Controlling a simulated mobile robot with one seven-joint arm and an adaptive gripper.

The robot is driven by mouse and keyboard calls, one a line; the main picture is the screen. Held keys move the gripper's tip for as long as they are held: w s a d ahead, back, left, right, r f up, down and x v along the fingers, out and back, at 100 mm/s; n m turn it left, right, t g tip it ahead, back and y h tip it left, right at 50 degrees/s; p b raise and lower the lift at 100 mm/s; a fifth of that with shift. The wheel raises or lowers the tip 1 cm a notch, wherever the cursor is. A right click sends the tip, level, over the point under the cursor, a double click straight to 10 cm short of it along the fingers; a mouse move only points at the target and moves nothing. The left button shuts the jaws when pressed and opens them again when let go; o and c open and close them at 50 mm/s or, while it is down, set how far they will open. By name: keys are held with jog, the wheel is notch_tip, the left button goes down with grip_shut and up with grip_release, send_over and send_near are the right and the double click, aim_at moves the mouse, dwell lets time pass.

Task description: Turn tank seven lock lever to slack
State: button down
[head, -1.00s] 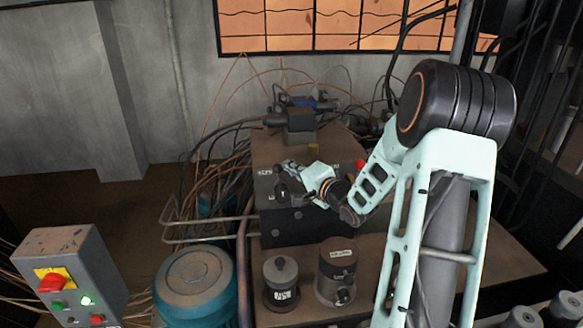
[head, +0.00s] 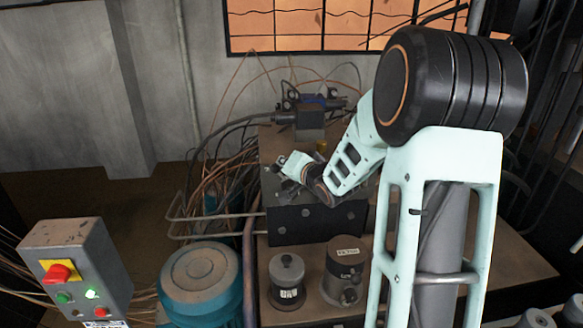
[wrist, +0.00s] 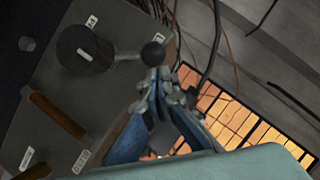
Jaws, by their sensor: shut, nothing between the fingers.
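In the wrist view a lever with a round black hub (wrist: 85,50) and a pale arm ending in a black ball knob (wrist: 152,52) sits on a dark box. I cannot read its small label (wrist: 91,21), so I cannot tell if it is tank seven's. My gripper (wrist: 160,76) is shut and empty, its fingertips right beside the ball knob; contact is unclear. In the head view my gripper (head: 284,168) is over the left part of the dark box (head: 316,222); the lever is mostly hidden there.
A brown bar handle (wrist: 55,113) lies on the same box top. A grey control box (head: 80,265) with a red knob and a teal motor (head: 200,280) stand at left. Two canisters (head: 287,282) (head: 344,270) stand in front. Loose cables crowd the left and back.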

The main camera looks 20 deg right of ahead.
aim_at(271, 166)
jog(key=a+b, duration=0.1)
jog(key=f+n+h+b, duration=0.1)
jog(key=b, duration=0.1)
jog(key=a+n+b, duration=0.1)
jog(key=shift+w+a+f+g+b, duration=0.15)
jog(key=shift+w+a+g+b, duration=0.15)
jog(key=shift+g, duration=0.1)
jog(key=shift+a+b, duration=0.15)
jog(key=shift+b, duration=0.2)
jog(key=shift+a, duration=0.15)
